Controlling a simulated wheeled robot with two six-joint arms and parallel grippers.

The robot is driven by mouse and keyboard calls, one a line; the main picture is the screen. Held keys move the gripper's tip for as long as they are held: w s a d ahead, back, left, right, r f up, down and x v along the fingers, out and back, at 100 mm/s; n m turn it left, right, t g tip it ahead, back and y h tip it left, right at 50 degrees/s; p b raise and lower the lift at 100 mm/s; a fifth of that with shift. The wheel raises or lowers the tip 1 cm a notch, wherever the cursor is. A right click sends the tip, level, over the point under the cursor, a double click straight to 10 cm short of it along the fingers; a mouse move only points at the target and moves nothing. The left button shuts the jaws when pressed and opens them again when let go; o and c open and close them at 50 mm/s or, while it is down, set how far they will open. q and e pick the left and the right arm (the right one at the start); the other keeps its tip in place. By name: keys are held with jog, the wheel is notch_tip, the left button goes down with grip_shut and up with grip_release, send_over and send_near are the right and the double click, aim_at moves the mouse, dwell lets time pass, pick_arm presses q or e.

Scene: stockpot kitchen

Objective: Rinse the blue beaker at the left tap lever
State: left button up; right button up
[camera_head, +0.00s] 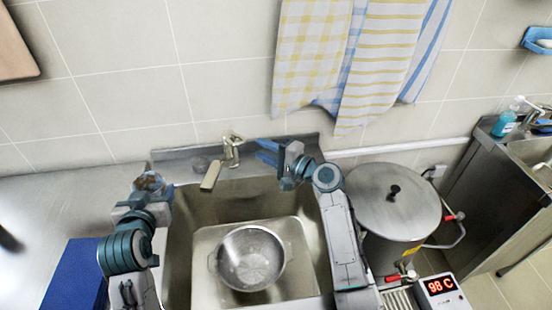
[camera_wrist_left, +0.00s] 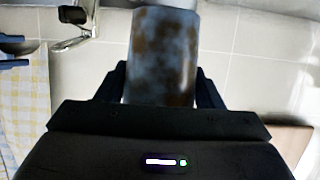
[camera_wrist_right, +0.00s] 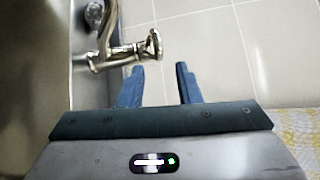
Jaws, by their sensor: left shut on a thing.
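The blue beaker (camera_head: 149,181), stained with brown patches, is held in my left gripper (camera_head: 146,192) left of the sink, over the counter edge. In the left wrist view the beaker (camera_wrist_left: 162,55) sits between the two dark fingers, its brown smears plain to see. The metal tap (camera_head: 232,148) stands at the back of the sink, right of the beaker and apart from it. My right gripper (camera_head: 268,152) is open and empty, just right of the tap. In the right wrist view the tap (camera_wrist_right: 118,52), with a round knob, lies just beyond the parted fingers.
The sink (camera_head: 180,240) holds a metal colander (camera_head: 250,258). A lidded stockpot (camera_head: 393,200) stands right of my right arm, with a display (camera_head: 440,286) reading 98 C. Towels (camera_head: 345,60) hang above the tap. A blue block (camera_head: 75,275) lies at lower left.

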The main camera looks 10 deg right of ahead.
pick_arm(q)
jog(key=shift+f+b, duration=0.35)
jog(key=shift+f, duration=0.2)
pick_arm(e)
jog(key=shift+v, duration=2.1)
